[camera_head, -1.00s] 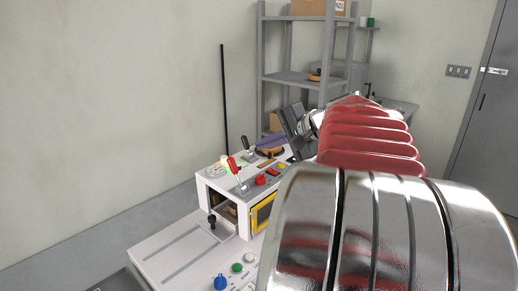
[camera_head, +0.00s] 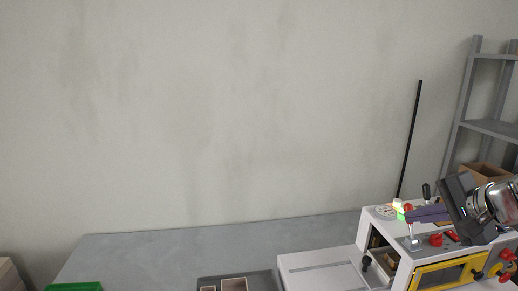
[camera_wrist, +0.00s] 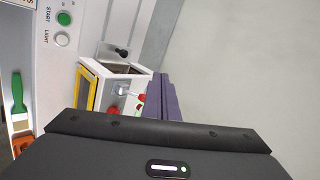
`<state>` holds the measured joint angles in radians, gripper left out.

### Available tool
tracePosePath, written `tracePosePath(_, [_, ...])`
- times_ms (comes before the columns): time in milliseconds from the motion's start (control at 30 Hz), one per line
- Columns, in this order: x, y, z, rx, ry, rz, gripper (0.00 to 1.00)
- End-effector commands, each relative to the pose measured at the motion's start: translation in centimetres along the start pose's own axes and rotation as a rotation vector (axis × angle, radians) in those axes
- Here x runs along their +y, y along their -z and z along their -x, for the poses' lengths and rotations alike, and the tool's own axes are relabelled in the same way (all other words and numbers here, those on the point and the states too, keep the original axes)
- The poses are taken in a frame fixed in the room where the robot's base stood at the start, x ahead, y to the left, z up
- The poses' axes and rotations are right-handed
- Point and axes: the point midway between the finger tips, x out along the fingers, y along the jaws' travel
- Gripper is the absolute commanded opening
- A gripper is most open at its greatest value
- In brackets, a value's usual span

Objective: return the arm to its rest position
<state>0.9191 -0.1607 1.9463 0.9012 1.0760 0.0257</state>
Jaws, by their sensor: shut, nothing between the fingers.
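My gripper (camera_head: 412,214) is at the right of the head view, with its dark body and purple fingers over the top of a white machine (camera_head: 345,277). The fingers are together and hold nothing. In the wrist view, the purple fingers of my gripper (camera_wrist: 160,88) point away, beside the machine's top. Whether they touch the machine cannot be told. Part of my silver arm shows at the right edge of the head view; the rest is out of frame.
The machine has a yellow-framed window (camera_head: 447,276), red knobs and a lit green lamp (camera_head: 400,215). A grey tray (camera_head: 207,280) holds small boxes; a green bin (camera_head: 88,287) is at left. A grey shelf (camera_head: 490,128) stands at right. The grey table (camera_head: 215,240) behind the tray is clear.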

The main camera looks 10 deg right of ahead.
Motion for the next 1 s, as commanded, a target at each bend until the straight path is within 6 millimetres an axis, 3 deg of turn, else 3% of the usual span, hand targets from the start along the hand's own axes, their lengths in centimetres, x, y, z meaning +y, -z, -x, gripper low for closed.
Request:
tracePosePath(33, [-0.2,-2.2,-0.7,-0.025,-0.023,0.047,0.0])
tracePosePath(200, [0.6,-8.2,-2.2,-0.089,-0.107,0.195,0.0])
tracePosePath(500, [3.2,-17.0,-3.0,-0.166,-0.231,0.476,0.0])
tracePosePath(700, [5.5,-21.7,-2.8,-0.201,-0.294,0.678,0.0])
tracePosePath(1000, [9.2,-26.9,-1.9,-0.228,-0.354,0.995,0.0])
